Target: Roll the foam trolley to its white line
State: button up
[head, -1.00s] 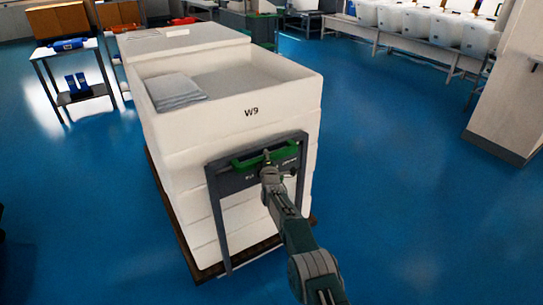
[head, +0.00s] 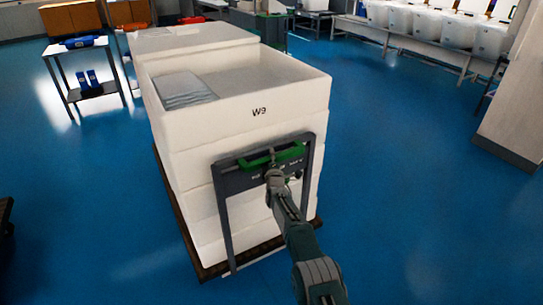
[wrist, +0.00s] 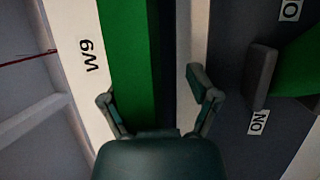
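The foam trolley is a stack of white foam blocks (head: 235,135) marked W9 on a dark brown base (head: 178,215). A grey frame (head: 223,215) with a green handle bar (head: 290,153) stands on its near side. My gripper (head: 271,176) is at the handle bar. In the wrist view the fingers of my gripper (wrist: 152,92) are spread apart, one on each side of the green bar (wrist: 128,60), with a gap beside the right finger. A dark paddle-like part (wrist: 259,75) and small labels lie to the right. I see no white line.
A small metal table (head: 80,60) with blue items stands at the back left. A bench with white bins (head: 410,22) runs along the back right. A pale block (head: 515,100) stands at the right. Blue floor (head: 400,180) is clear right of the trolley.

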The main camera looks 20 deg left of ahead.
jog(key=shift+s, duration=0.15)
jog(key=shift+v, duration=1)
jog(key=v, duration=0.9)
jog(key=shift+s+d+f, duration=0.2)
jog(key=shift+d+f, duration=0.05)
